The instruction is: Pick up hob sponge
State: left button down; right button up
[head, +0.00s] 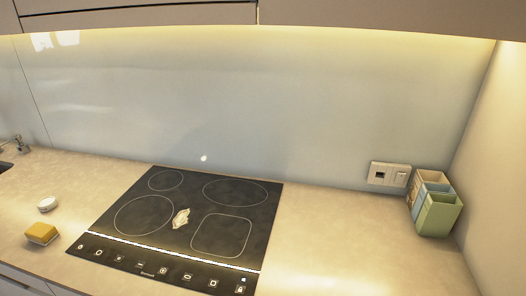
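A yellow block with a pale lower part (41,233), which looks like a sponge, lies on the counter just left of the black hob (165,215), near the front edge. A small cream-coloured, irregular object (181,218) lies on the hob between the cooking zones. It is too small to tell what it is. Neither of my grippers shows in the head view.
A small round white object (47,204) sits behind the yellow block. Green, blue and beige containers (437,213) stand in the right corner by a wall socket (389,174). The counter (330,245) right of the hob is clear. Cabinets hang above.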

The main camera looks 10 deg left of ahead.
aim_at(42, 233)
jog(key=u, duration=1.9)
jog(key=j, duration=0.1)
jog(key=i, duration=0.05)
